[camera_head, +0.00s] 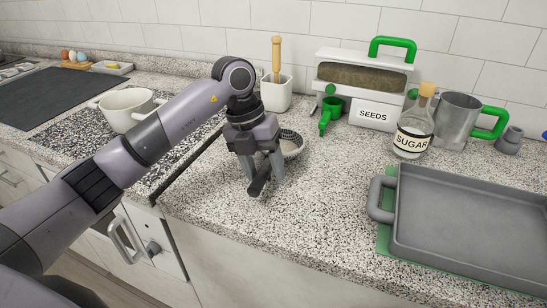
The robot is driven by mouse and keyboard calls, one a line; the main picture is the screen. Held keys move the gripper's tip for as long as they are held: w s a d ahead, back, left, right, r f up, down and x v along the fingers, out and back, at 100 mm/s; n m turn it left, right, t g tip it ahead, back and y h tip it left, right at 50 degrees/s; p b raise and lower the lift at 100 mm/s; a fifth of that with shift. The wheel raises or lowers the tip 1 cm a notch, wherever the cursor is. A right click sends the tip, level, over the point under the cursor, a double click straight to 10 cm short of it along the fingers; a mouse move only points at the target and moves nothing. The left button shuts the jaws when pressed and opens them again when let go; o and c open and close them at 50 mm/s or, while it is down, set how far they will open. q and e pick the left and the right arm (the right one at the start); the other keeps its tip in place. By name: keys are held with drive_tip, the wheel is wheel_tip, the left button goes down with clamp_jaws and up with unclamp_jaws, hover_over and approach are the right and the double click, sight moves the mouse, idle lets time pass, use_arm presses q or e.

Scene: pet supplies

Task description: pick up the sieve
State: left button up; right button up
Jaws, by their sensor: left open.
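The sieve has a round, pale-rimmed bowl (292,143) that lies on the speckled counter in the head view, partly hidden behind my left gripper. Its dark handle (258,184) points toward the front edge of the counter. My left gripper (264,184) points down over the handle, with its fingers apart. The handle shows between the two fingertips. I cannot tell whether either finger touches it. My right gripper is not in view.
A white holder (276,94), seeds dispenser (366,78), sugar bottle (413,124) and metal mug (456,118) stand behind. A grey tray (470,225) lies at right, a white pot (128,106) at left. The counter between the sieve and tray is clear.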

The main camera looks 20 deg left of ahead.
use_arm(q)
drive_tip(key=shift+d+f, duration=0.15)
drive_tip(key=shift+f, duration=0.3)
drive_tip(key=shift+c, duration=0.3)
clamp_jaws()
drive_tip(key=shift+r, duration=0.1)
wheel_tip(320, 180, up, 20)
drive_tip(key=p, duration=0.1)
